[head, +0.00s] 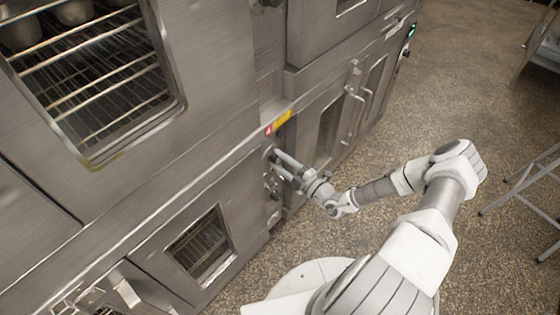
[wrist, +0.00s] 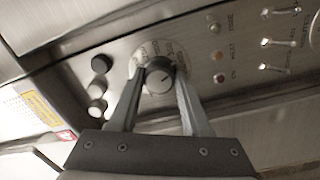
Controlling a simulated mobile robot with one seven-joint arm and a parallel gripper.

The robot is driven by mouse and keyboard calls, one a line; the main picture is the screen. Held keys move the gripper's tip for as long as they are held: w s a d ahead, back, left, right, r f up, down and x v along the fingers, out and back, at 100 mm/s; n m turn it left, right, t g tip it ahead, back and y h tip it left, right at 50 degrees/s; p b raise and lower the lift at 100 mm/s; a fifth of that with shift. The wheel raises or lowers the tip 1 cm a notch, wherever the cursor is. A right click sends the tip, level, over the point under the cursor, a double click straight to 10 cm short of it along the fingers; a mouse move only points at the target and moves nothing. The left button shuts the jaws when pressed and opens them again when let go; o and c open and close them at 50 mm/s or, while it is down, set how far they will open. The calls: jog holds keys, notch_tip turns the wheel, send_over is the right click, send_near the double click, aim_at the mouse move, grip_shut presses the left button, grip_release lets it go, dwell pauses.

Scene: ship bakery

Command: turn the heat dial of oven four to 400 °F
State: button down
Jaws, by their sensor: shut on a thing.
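The heat dial (wrist: 160,77) is a dark round knob with a light mark on its face, set in a pale ring of printed figures too blurred to read. My gripper (wrist: 159,82) is shut on the dial, with one finger on each side of it. In the head view my gripper (head: 277,160) reaches the narrow control panel of an oven from the right. The fingers and the panel's shade hide the dial there. A red label (head: 268,130) that seems to read 4 is above the gripper, beside a yellow sticker (head: 282,119).
Indicator lamps (wrist: 219,55) and several toggle switches (wrist: 279,42) sit right of the dial. Small dark and metal knobs (wrist: 97,86) sit left of it. An oven door with a window (head: 201,246) is below left. Speckled floor (head: 420,100) is open at right, near a metal rack (head: 520,185).

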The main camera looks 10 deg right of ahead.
dwell(0.4)
jog(key=shift+c, duration=1.8)
grip_release()
jog(key=v, duration=1.7)
jog(key=shift+s+p, duration=0.2)
jog(key=shift+p, duration=0.1)
jog(key=shift+d, duration=0.1)
